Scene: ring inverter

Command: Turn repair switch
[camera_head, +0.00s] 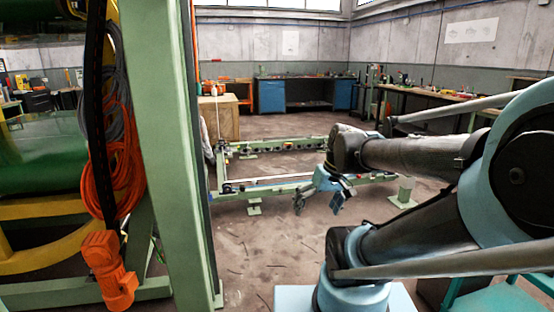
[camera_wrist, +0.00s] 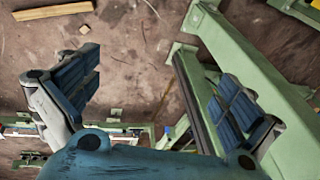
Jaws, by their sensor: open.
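My gripper (camera_head: 319,202) hangs from the end of my arm in the middle of the head view, in front of a low green frame. It is open and empty. In the wrist view its two blue-padded fingers (camera_wrist: 155,92) stand wide apart over the brown floor. I cannot make out a repair switch in either view. A tall green post (camera_head: 168,150) stands to the left of my gripper in the head view, well apart from it. In the wrist view green beams lie behind and beside the right finger.
A low green frame (camera_head: 270,187) stands on the floor. Orange cable (camera_head: 100,175) and an orange motor-like unit (camera_head: 106,270) are by the green machine at left. A blue workbench (camera_head: 271,97) is at the back. Floor between post and my arm is mostly clear.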

